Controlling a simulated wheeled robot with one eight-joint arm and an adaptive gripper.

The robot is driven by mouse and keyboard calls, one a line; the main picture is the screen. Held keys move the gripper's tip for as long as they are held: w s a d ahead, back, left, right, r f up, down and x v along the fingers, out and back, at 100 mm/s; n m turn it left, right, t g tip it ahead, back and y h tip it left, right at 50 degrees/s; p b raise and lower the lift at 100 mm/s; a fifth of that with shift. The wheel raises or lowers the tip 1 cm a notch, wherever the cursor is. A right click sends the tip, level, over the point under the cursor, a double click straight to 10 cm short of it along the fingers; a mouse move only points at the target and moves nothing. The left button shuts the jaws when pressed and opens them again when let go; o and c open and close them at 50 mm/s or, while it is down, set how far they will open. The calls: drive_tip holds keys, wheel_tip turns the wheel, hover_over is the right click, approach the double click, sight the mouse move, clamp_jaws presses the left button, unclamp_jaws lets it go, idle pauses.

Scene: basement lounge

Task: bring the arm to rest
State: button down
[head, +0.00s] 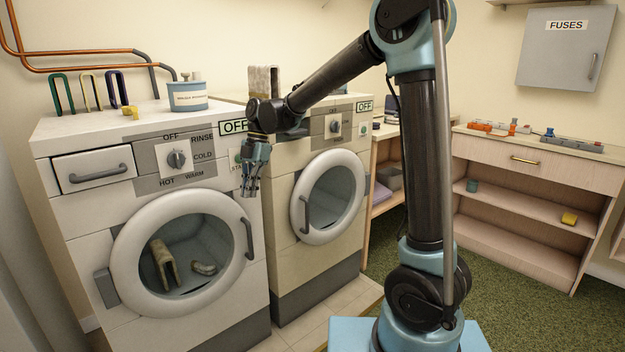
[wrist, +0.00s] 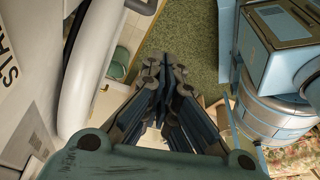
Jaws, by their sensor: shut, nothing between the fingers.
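My gripper (head: 252,183) hangs pointing down in the head view, in front of the gap between the two washing machines. Its fingers are together and hold nothing. In the wrist view the closed fingers (wrist: 165,85) point away over the floor. My arm reaches left from its upright column, with the wrist near the left machine's right front edge. I cannot tell whether the gripper touches a machine; it appears apart.
The left washer (head: 60,222) has a shut round door with items inside; a blue tub (head: 187,97) stands on top. The right washer (head: 280,255) is also shut. A wooden shelf unit (head: 540,172) stands right. Green carpet (head: 510,310) lies open before it.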

drive_tip(key=s+d+r+m+t, duration=0.15)
drive_tip(key=d+m, duration=0.55)
drive_tip(key=d, duration=0.7)
drive_tip(key=s+d+m+t, duration=0.2)
drive_tip(key=d+m, duration=0.6)
drive_tip(key=d, duration=0.6)
drive_tip(key=s+d+f+m+t+h, duration=0.1)
drive_tip(key=s+d+f+m, duration=0.4)
drive_tip(key=d, duration=0.4)
drive_tip(key=s+d+f+m+t, duration=0.1)
drive_tip(key=s+d+f+m, duration=0.5)
drive_tip(key=s+d+m, duration=0.2)
drive_tip(key=shift+d+f+m+h, duration=0.15)
drive_tip(key=shift+d+m+h, duration=0.35)
drive_tip(key=shift+m, duration=0.5)
